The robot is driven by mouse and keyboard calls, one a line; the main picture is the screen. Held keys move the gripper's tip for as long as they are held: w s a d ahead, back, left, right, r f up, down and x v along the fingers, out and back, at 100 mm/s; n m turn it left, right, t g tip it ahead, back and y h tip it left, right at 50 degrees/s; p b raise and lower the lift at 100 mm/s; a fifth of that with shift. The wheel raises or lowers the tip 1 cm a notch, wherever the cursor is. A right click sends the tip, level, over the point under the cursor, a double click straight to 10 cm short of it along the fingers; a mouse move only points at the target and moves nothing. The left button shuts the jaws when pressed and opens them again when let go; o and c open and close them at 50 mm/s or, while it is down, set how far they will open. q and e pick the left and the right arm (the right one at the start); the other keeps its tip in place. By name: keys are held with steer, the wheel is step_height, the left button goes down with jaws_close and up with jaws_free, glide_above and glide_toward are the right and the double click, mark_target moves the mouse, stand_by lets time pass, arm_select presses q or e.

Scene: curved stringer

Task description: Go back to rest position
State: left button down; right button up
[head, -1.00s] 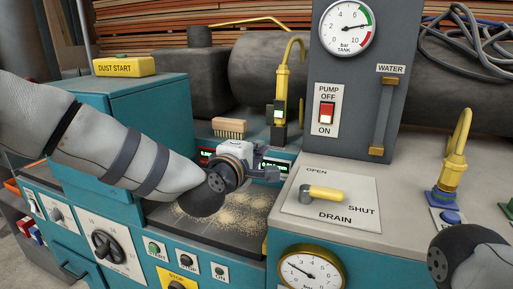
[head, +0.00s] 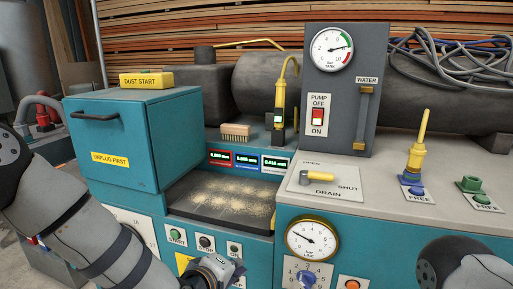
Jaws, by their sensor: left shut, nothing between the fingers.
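My left gripper (head: 228,270) is at the bottom edge of the head view, low in front of the teal machine's front panel. It is shut and empty, below the start and stop buttons, and apart from the sawdust bed. The lower end of it is close to the picture edge. My left arm comes in from the lower left. Part of my right arm shows at the lower right corner, but its gripper is outside the picture.
The teal machine (head: 130,160) has a dark bed (head: 190,196) strewn with sawdust. A brush (head: 236,131) lies behind it. The drain lever (head: 318,176), pump switch (head: 318,117) and pressure gauge (head: 312,240) are to the right. The air above the bed is clear.

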arm_select(q)
steer(key=s+a+f+m+g+y, duration=0.1)
steer(key=s+a+f+m+g, duration=0.15)
steer(key=s+f, duration=0.65)
steer(key=s+a+f+m+g+y, duration=0.15)
steer(key=s+a+f+g, duration=0.35)
steer(key=s, duration=0.6)
steer(key=s+a+f+m+g+y, duration=0.1)
steer(key=s+a, duration=0.4)
steer(key=s, duration=0.8)
steer(key=s+a+f+m+g+y+p, duration=0.1)
steer(key=s+a+m+g, duration=0.3)
steer(key=s, duration=0.9)
steer(key=shift+s+a+f+m+g, duration=0.25)
steer(key=shift+a+f+m+g, duration=0.1)
steer(key=shift+a+f, duration=0.3)
steer(key=shift+w, duration=0.1)
